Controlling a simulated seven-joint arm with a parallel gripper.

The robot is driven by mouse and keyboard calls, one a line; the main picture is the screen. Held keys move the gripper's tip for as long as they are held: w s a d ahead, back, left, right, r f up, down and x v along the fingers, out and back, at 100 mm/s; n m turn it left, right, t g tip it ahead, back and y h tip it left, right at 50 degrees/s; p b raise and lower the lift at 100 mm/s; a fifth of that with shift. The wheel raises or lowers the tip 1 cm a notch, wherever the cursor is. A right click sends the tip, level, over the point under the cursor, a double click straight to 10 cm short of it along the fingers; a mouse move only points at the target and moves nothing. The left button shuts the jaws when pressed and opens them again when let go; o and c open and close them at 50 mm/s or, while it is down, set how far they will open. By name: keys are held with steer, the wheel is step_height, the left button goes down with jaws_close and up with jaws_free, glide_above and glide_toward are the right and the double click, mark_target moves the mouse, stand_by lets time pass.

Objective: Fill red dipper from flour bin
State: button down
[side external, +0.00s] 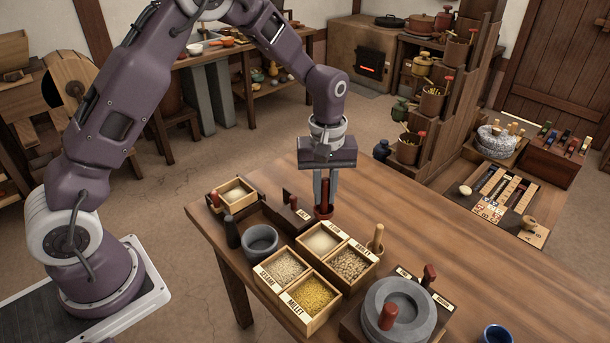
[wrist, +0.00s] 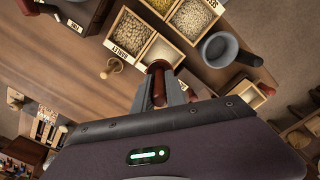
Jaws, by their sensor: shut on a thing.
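My gripper (side external: 323,196) points down over the table and is shut on the upright handle of the red dipper (side external: 323,213). The dipper's cup is just behind the bins in the side view; I cannot tell whether it touches the table. The wrist view shows the dipper (wrist: 158,67) between the fingers, beside the flour bin's edge. The flour bin (side external: 322,240), taken from its fine pale fill, is the back compartment of the bin group. It also shows in the wrist view (wrist: 159,50). The inside of the dipper's cup is not visible.
Yellow millet (side external: 311,296) and two other grain bins adjoin the flour. A grey mortar (side external: 261,243), dark pestle (side external: 232,234) and dark box (side external: 287,213) stand left. A wooden-handled tool (side external: 376,240) and stone quern (side external: 400,308) stand right. Table beyond is clear.

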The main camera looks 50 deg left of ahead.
mark_target(322, 212)
steer(key=shift+a+f, duration=0.2)
steer(key=shift+f, duration=6.55)
steer(key=shift+r, duration=4.05)
